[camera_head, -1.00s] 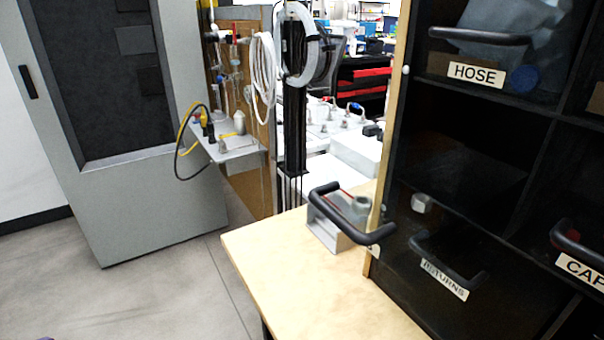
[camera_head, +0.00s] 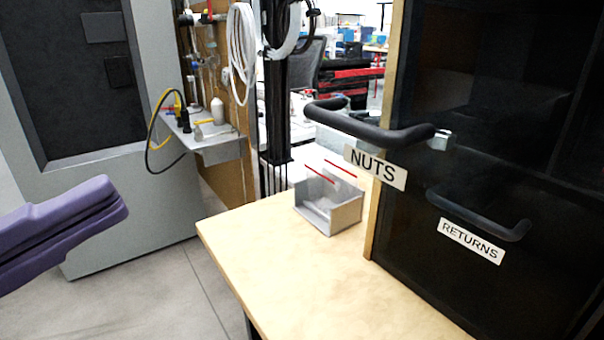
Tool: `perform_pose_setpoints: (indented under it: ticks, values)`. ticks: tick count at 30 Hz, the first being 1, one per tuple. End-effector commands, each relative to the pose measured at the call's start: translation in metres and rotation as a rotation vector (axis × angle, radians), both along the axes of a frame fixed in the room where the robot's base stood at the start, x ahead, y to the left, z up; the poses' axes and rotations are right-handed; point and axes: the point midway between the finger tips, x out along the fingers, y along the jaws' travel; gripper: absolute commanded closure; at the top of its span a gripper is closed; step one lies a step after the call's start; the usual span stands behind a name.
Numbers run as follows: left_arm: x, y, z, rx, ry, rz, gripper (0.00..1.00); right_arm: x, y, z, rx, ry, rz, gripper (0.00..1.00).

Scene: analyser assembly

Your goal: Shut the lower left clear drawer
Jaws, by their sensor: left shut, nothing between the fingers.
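A black bar handle (camera_head: 370,125) with a NUTS label (camera_head: 375,167) stands out to the left of the dark cabinet's wooden edge. The clear front that carries it is hard to make out, but it appears pulled out from the cabinet. Lower right is a second black handle (camera_head: 480,222) with a RETURNS label (camera_head: 470,241), on a front that looks flush with the cabinet. My purple left gripper (camera_head: 122,203) comes in from the left, shut and empty, well left of the NUTS handle and touching nothing. My right gripper is out of view.
A small grey open bin (camera_head: 329,205) sits on the light wooden tabletop (camera_head: 285,255), below the NUTS handle. A grey cabinet (camera_head: 150,210) stands behind my left gripper. The front of the tabletop is clear.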

Motion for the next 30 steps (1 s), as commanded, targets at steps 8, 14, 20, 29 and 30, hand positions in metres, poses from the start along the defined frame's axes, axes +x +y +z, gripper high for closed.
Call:
perform_pose_setpoints:
  ticks: [8,14,20,29,30]
  values:
    - [-0.005,-0.020,-0.006,0.050,-0.031,-0.087,1.00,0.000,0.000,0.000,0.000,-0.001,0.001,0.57]
    - [0.018,-0.051,0.004,0.047,-0.033,-0.086,1.00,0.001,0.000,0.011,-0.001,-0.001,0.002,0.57]
    - [0.044,-0.084,0.011,0.046,-0.031,-0.085,1.00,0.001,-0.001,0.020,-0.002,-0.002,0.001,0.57]
    - [0.067,-0.115,0.015,0.047,-0.028,-0.084,1.00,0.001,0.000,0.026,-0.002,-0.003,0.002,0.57]
    - [0.068,-0.117,0.015,0.047,-0.028,-0.084,1.00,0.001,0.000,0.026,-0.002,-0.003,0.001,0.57]
